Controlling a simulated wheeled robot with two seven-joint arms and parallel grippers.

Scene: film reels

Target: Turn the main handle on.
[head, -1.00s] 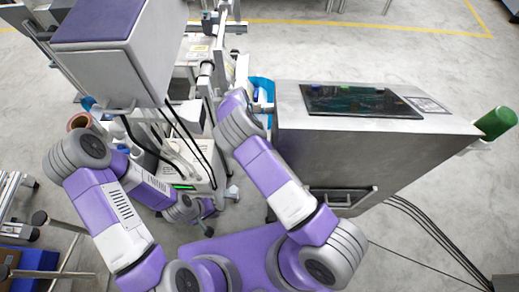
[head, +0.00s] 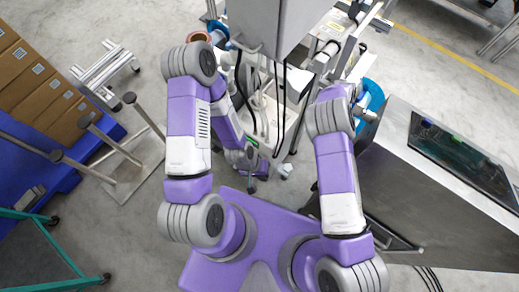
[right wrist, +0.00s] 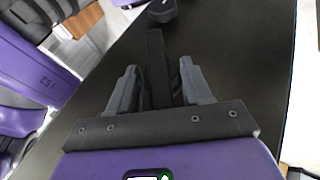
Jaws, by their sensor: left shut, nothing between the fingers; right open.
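In the right wrist view my right gripper (right wrist: 159,70) is open, its two grey fingers pointing at a dark flat panel (right wrist: 240,60). A straight black bar (right wrist: 156,45) runs up between and beyond the fingertips, with a clear gap on each side. It may be the main handle; I cannot tell for sure. A dark rounded knob (right wrist: 163,10) lies past its far end. In the head view my left gripper (head: 256,178) is small, low and shut, with nothing in it, beside the wheeled machine. My right gripper is hidden there behind its arm and the machine.
The machine's grey box (head: 268,25) stands ahead with cables hanging below. A metal cabinet (head: 385,185) with a dark glass top is close on the right. Cardboard boxes (head: 30,85) on a blue base (head: 95,135) and a metal stand (head: 128,180) are at the left.

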